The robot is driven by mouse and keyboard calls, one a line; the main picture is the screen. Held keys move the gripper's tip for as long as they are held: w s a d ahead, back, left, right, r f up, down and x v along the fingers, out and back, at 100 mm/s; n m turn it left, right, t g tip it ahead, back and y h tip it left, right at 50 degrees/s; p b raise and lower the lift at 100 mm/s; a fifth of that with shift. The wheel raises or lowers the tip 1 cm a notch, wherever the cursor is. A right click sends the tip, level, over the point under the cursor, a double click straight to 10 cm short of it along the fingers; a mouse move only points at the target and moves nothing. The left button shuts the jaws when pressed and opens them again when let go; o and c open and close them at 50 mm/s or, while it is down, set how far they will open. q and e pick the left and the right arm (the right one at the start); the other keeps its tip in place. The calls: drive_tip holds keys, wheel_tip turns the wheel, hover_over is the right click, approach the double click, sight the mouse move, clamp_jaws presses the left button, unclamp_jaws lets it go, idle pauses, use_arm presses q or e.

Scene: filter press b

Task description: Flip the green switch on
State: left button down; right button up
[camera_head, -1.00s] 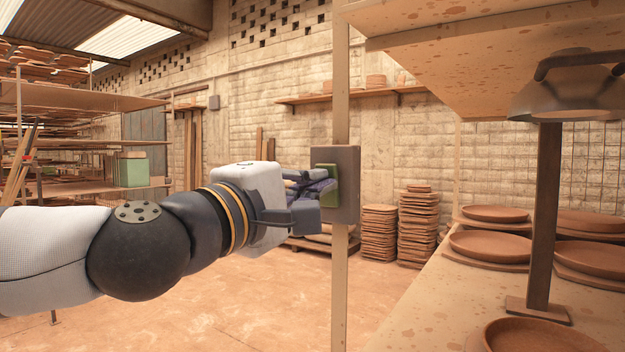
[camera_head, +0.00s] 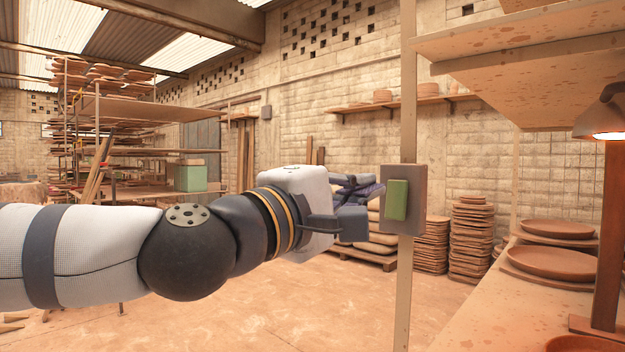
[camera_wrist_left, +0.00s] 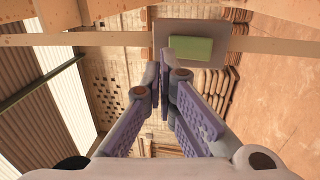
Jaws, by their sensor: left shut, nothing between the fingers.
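The green switch (camera_head: 396,200) is a rectangular rocker on a dark grey-brown box (camera_head: 420,202) fixed to a thin upright post. In the left wrist view the green switch (camera_wrist_left: 190,49) shows near the top, just right of the fingertips. My left gripper (camera_head: 378,190) is shut and empty, its purple fingers pointing at the switch from the left. In the head view a narrow gap seems to lie between fingertips and switch. In the wrist view the left gripper's fingertips (camera_wrist_left: 165,58) are together. My right gripper is not in view.
A lamp (camera_head: 605,125) at the right edge glows beneath its shade. A shelf with clay plates (camera_head: 555,262) is at the right. Stacks of plates (camera_head: 472,238) stand behind the post (camera_head: 405,290). Floor at the lower middle is clear.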

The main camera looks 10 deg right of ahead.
use_arm(q)
drive_tip(key=r+v, duration=0.1)
drive_tip(key=v, duration=0.5)
drive_tip(key=shift+s+a+r, duration=0.15)
drive_tip(key=shift+a+r, duration=0.05)
drive_tip(key=shift+a, duration=0.1)
